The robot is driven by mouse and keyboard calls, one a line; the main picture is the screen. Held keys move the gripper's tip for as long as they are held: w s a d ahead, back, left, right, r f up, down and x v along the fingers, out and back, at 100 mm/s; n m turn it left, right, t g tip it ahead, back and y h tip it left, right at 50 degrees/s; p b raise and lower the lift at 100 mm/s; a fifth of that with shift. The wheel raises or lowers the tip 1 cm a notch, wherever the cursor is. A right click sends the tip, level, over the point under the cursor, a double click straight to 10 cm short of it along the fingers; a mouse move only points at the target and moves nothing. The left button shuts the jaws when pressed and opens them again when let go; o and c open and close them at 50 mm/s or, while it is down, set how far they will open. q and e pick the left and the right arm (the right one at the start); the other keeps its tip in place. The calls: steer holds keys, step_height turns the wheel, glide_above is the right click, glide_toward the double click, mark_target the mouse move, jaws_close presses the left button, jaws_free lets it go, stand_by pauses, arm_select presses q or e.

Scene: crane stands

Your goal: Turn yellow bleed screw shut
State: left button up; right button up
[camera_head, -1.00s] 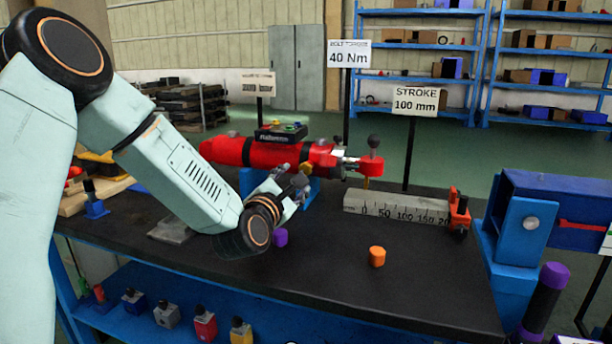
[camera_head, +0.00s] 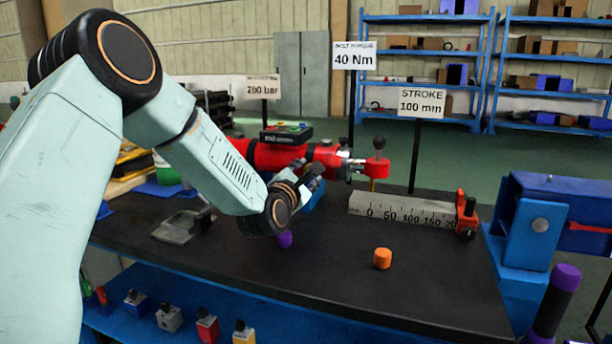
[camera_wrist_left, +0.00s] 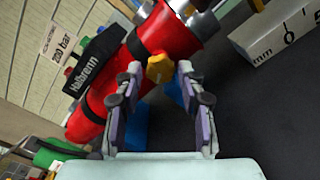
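The yellow bleed screw (camera_wrist_left: 160,68) sticks out of the side of the red cylinder (camera_wrist_left: 150,45) in the left wrist view. My left gripper (camera_wrist_left: 159,72) is open, with one fingertip on either side of the screw; a gap shows at each side, and I cannot tell how deep the screw sits between them. In the head view the red cylinder (camera_head: 280,157) lies at the back of the bench, and my left gripper (camera_head: 316,174) is in front of it, hiding the screw. My right gripper is not in view.
A black box (camera_wrist_left: 95,62) sits on the cylinder. The dark bench (camera_head: 330,270) holds an orange cap (camera_head: 382,258), a purple cap (camera_head: 285,239) and a stroke ruler (camera_head: 405,210). A blue stand (camera_head: 530,225) is at right. The bench front is mostly clear.

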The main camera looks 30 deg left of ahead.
arm_select(q)
jaws_close()
steer(key=shift+m, duration=0.3)
steer(key=m+p, duration=1.1)
steer(key=m, duration=1)
steer(key=shift+m, duration=0.4)
stand_by(0.5)
steer(key=shift+o, duration=1.8)
jaws_free()
